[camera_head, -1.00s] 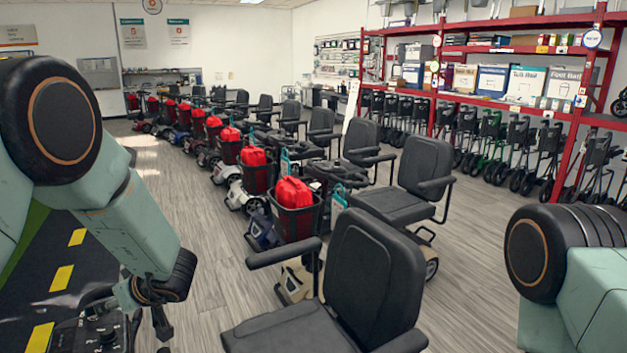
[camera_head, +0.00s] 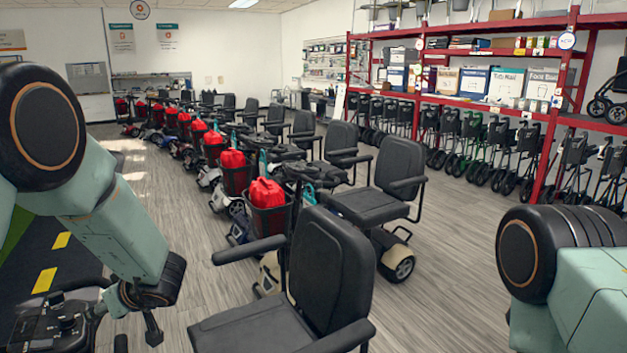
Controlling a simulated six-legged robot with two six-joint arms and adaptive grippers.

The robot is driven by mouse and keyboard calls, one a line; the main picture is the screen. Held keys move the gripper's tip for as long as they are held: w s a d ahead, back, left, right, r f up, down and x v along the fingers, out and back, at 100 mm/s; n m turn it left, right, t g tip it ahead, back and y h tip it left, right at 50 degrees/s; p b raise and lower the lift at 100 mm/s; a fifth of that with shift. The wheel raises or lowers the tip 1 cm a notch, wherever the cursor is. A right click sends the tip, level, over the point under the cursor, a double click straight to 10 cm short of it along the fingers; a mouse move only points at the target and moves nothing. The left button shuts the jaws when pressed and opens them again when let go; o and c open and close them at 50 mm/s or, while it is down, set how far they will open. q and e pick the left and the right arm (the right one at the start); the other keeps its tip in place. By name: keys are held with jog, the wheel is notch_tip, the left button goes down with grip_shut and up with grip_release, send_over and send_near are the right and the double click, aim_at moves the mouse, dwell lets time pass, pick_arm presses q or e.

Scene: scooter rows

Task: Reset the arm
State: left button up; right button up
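My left arm comes in from the left, bent downward, with its wrist over the lower left. Dark finger-like parts of my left gripper (camera_head: 137,334) show below the wrist, against a scooter's dark control console (camera_head: 66,318). They are partly cut off by the bottom edge, so the opening between them is unclear. I see nothing held. My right arm shows only a large black joint and pale green links at the lower right. My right gripper is out of view.
A scooter with a black seat (camera_head: 330,262) stands close in front. A row of scooters with red items in baskets (camera_head: 268,210) runs back to the left. Walkers (camera_head: 490,145) stand under a red shelf rack (camera_head: 460,98). Grey floor is clear at right-centre (camera_head: 440,270).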

pick_arm(q)
jog(key=s+d+f+m+t+h+b, duration=0.1)
jog(key=s+d+f+m+h+b, duration=0.2)
jog(key=s+d+f, duration=0.45)
jog(key=s+d+f+m+t+h+b, duration=0.1)
jog(key=s+d+f+m+h, duration=0.3)
jog(key=f, duration=0.7)
jog(key=s+d+f+m+g+h+b, duration=0.1)
jog(key=s+f, duration=0.3)
jog(key=s, duration=0.4)
jog(key=s+d+f+m+g+h+b, duration=0.1)
jog(key=s+d+f+m+g+b, duration=0.1)
jog(key=s, duration=0.7)
jog(key=s+d+f+m+g+h+b, duration=0.1)
jog(key=s+d+f+g+b, duration=0.1)
jog(key=s+f, duration=0.4)
jog(key=s+d+b, duration=0.1)
jog(key=s+d, duration=0.1)
jog(key=s, duration=0.1)
jog(key=shift+f+g, duration=0.3)
jog(key=shift+f, duration=0.1)
jog(key=shift+s+f, duration=0.1)
jog(key=shift+c, duration=0.2)
jog(key=shift+d, duration=0.1)
jog(key=c, duration=0.4)
jog(key=shift+o, duration=0.2)
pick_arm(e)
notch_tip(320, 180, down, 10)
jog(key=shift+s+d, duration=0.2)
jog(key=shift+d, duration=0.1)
